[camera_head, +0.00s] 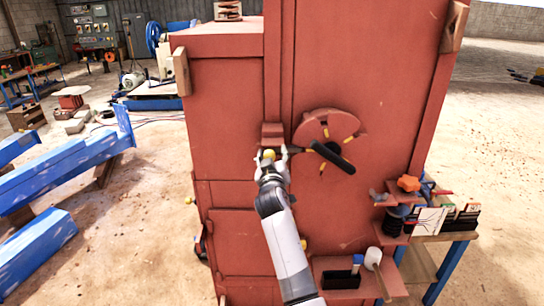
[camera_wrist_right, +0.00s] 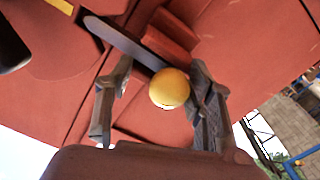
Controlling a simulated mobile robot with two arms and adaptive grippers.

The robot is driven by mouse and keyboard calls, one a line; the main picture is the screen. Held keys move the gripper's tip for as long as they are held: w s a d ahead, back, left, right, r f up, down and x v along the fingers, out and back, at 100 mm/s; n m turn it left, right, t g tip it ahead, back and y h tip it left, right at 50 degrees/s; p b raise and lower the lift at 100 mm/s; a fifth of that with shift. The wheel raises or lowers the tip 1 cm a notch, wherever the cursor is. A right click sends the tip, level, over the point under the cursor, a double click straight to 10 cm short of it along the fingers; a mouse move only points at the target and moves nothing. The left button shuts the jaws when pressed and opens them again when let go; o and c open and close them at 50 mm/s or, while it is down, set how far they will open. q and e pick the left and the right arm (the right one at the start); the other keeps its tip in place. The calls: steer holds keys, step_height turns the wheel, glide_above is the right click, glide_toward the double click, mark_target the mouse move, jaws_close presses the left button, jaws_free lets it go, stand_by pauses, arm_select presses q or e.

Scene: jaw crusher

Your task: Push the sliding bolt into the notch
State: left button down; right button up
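The sliding bolt is a dark flat bar (camera_wrist_right: 122,42) with a yellow ball knob (camera_wrist_right: 169,88), lying on the red crusher's front. In the head view the knob (camera_head: 269,153) shows at my right gripper (camera_head: 268,161), and the bar runs right toward the round red disc (camera_head: 327,128) with yellow marks and a black handle (camera_head: 333,157). The wrist view shows my right gripper (camera_wrist_right: 162,74) open, its fingers on either side of the knob. A gap shows on the left; the right finger is close, contact unclear. The notch cannot be made out. My left gripper is out of view.
The red crusher body (camera_head: 230,110) fills the middle. Small red shelves (camera_head: 385,285) with tools jut out at lower right, beside a blue-legged table (camera_head: 447,272). Blue beams (camera_head: 70,175) lie at left. Open floor shows at far right.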

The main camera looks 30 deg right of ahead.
steer(key=shift+w+a, duration=0.15)
steer(key=shift+a, duration=0.15)
steer(key=shift+s+a, duration=0.2)
steer(key=shift+s, duration=0.15)
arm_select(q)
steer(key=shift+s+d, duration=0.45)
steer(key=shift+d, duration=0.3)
arm_select(e)
steer(key=v, duration=1.1)
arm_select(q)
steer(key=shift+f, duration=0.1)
arm_select(e)
steer(key=shift+s+f, duration=0.1)
